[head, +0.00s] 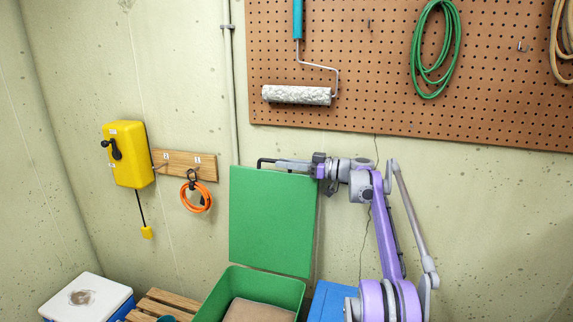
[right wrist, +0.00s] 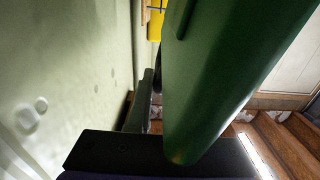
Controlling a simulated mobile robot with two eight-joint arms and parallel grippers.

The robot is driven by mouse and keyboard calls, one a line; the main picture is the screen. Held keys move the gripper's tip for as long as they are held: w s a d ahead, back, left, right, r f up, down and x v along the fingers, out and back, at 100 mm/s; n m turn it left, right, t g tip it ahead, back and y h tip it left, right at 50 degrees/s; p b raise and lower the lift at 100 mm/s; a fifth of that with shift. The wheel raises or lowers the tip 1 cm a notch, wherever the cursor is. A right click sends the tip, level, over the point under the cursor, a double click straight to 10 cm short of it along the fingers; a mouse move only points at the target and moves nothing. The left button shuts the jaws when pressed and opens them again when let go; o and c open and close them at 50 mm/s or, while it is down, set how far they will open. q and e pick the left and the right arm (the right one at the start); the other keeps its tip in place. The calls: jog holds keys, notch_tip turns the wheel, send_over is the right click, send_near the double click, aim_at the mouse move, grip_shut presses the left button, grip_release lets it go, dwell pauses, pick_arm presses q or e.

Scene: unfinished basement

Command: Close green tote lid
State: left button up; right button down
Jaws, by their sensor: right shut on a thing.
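The green tote (head: 297,290) stands low against the wall, with its inside showing. Its green lid (head: 271,222) stands raised, nearly upright, at the tote's back edge. A flat brown thing (head: 258,311) lies inside the tote. My right gripper (head: 277,163) is at the lid's top edge and shut on it; its fingertips are partly hidden behind the lid. In the right wrist view the green lid (right wrist: 215,75) runs up close from the gripper. My left gripper is not in view.
A pegboard (head: 400,95) with a paint roller (head: 297,95) and a green hose (head: 418,70) hangs above. A yellow box (head: 127,155) and a wooden hook rail (head: 184,163) are on the wall at left. A blue-and-white cooler (head: 90,297), a slatted wooden crate (head: 165,303) and a blue thing (head: 330,300) flank the tote.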

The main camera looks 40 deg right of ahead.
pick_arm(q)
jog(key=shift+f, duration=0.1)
pick_arm(e)
jog(key=shift+s+a, duration=0.1)
jog(key=shift+s+a, duration=0.2)
jog(key=shift+a, duration=0.05)
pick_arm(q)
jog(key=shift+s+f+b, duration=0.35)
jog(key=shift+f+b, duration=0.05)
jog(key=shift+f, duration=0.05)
pick_arm(e)
jog(key=s+a+f+n, duration=0.2)
jog(key=s+a, duration=1.1)
jog(key=a, duration=0.4)
jog(key=shift+s+n, duration=0.35)
jog(key=shift+n, duration=0.05)
jog(key=c, duration=0.8)
grip_release()
jog(key=shift+c, duration=0.2)
